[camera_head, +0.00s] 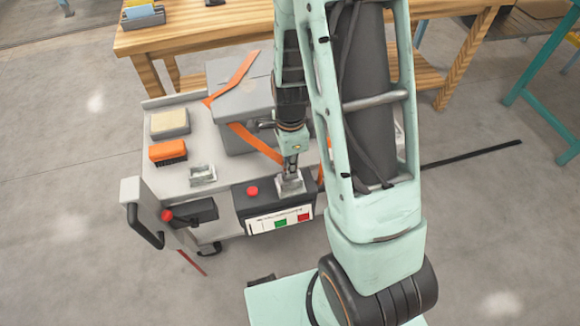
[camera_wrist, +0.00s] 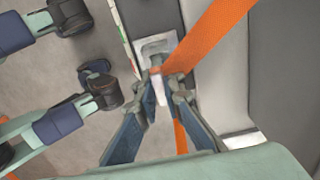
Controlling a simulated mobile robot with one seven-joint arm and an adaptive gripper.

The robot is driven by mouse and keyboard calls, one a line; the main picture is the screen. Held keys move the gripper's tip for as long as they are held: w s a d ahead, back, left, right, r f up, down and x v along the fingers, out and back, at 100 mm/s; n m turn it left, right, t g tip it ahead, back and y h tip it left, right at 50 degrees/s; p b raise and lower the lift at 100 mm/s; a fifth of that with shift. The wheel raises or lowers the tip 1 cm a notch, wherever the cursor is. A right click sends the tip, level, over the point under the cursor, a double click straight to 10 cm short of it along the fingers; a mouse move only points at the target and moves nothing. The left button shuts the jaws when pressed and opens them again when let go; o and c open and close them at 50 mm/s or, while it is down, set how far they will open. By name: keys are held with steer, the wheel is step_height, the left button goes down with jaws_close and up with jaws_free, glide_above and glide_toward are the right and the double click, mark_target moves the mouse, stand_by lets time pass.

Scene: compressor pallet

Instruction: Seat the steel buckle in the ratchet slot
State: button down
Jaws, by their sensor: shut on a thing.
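My gripper (camera_head: 291,168) points down at the front right of the cart. In the wrist view my gripper (camera_wrist: 162,82) has its fingers drawn together at the end of the orange strap (camera_wrist: 208,38). A pale metal piece, which looks like the steel buckle (camera_wrist: 149,108), shows between the fingers, partly hidden by them. Just beyond the fingertips is a light metal bracket (camera_wrist: 158,46), apparently the ratchet with its slot; it also shows below my gripper in the head view (camera_head: 290,186). I cannot tell whether the buckle is inside the slot or just above it.
The grey box (camera_head: 240,104) with the strap over it stands behind my gripper. On the cart (camera_head: 170,190) are a tan block (camera_head: 170,122), an orange brush (camera_head: 168,151) and another metal bracket (camera_head: 203,174). A control panel (camera_head: 278,220) is at the front. A wooden table (camera_head: 180,40) stands behind.

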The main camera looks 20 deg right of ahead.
steer(key=shift+s+f+b, duration=0.1)
steer(key=shift+f+b, duration=0.35)
steer(key=shift+f, duration=0.2)
steer(key=c, duration=2)
jaws_free()
steer(key=shift+c, duration=0.2)
step_height(320, 180, up, 13)
steer(key=p, duration=0.3)
steer(key=shift+r+p, duration=0.2)
steer(key=shift+p, duration=0.15)
